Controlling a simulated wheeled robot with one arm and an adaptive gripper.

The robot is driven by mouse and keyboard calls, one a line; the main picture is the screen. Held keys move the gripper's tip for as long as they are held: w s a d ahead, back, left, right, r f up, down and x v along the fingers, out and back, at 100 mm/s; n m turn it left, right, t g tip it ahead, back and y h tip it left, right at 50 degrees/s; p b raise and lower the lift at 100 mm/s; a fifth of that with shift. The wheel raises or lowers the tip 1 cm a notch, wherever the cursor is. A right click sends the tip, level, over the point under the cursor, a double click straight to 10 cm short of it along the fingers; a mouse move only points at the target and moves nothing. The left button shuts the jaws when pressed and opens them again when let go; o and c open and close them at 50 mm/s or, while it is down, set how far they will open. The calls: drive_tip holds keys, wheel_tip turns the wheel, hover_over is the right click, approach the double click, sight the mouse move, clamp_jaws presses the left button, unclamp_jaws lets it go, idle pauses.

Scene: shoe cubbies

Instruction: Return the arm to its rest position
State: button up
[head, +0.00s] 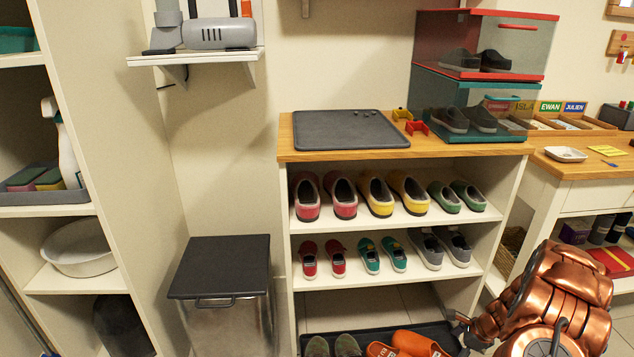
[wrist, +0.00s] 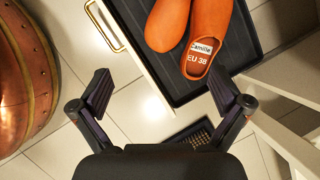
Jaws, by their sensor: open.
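My gripper (wrist: 161,90) is open and empty in the wrist view, with its two dark fingers spread apart. It points down towards the floor just in front of the pulled-out bottom tray (wrist: 268,45). A pair of orange shoes (wrist: 212,40) lies on this tray, beyond my fingertips and apart from them. One shoe carries a label reading "Camille EU 38". In the head view my copper arm is at the lower right, beside the shoe rack (head: 408,153). The gripper end there is small and partly hidden by the arm.
The rack shelves hold several pairs of shoes (head: 374,194). A lidded bin (head: 218,268) stands left of the rack. A side bench (head: 580,170) with trays is at the right, close behind my arm. Tiled floor (wrist: 125,128) shows below my gripper, with a dark grate (wrist: 192,130).

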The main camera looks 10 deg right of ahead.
drive_tip(key=s+a+r+n+g+p, duration=0.1)
drive_tip(key=a+r+n+p, duration=0.35)
drive_tip(key=a+r, duration=0.55)
drive_tip(key=a+r+n+g+p, duration=0.1)
drive_tip(key=a+r+n+p, duration=0.3)
drive_tip(key=r, duration=1.1)
drive_tip(key=s+a+r+n+g+p, duration=0.1)
drive_tip(key=a+r+n+p, duration=0.3)
drive_tip(key=a+r, duration=0.65)
drive_tip(key=s+a+r+n+g+p, duration=0.1)
drive_tip(key=s+a+r+n+p, duration=0.35)
drive_tip(key=r, duration=0.55)
drive_tip(key=s+a+r+n+p, duration=0.1)
drive_tip(key=s+a+r+p, duration=0.2)
drive_tip(key=s+r+p, duration=0.35)
drive_tip(key=s+a+r+n+g+h+p, duration=0.1)
drive_tip(key=s+r+n+h+p, duration=0.2)
drive_tip(key=s+r+n+p, duration=0.4)
drive_tip(key=s+r+p, duration=0.1)
drive_tip(key=s+r, duration=0.7)
drive_tip(key=s, duration=0.1)
drive_tip(key=shift+s+a+r, duration=0.25)
drive_tip(key=shift+s+r, duration=0.05)
drive_tip(key=shift+s, duration=0.05)
